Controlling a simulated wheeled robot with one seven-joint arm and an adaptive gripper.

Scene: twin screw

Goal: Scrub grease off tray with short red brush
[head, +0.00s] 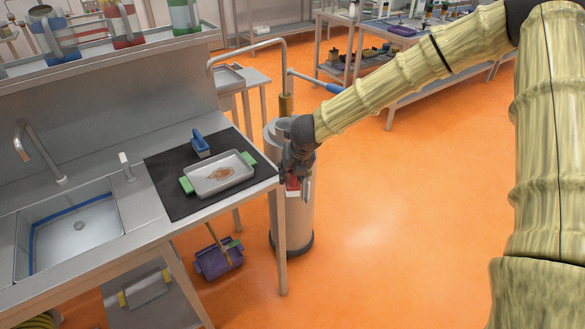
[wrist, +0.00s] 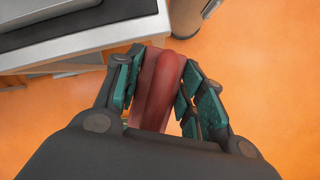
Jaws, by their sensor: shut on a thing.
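A grey metal tray (head: 216,184) with green handles lies on a black mat (head: 166,157) on the steel counter. A brown grease patch (head: 221,174) marks the middle of the tray. My gripper (head: 296,182) is at the counter's right end, beside the mat and off the edge. In the wrist view my gripper (wrist: 160,95) is shut on a red handle (wrist: 163,85), which I take for the short red brush. The red also shows in the head view (head: 293,184). Its bristles are hidden or cannot be told. A blue brush (head: 201,145) lies behind the tray.
A sink (head: 75,232) with a faucet is at the left of the counter. A shelf above holds several jugs (head: 52,32). A grey cylindrical bin (head: 293,225) stands below my gripper. A purple caddy (head: 219,259) is under the counter. Orange floor is clear at the right.

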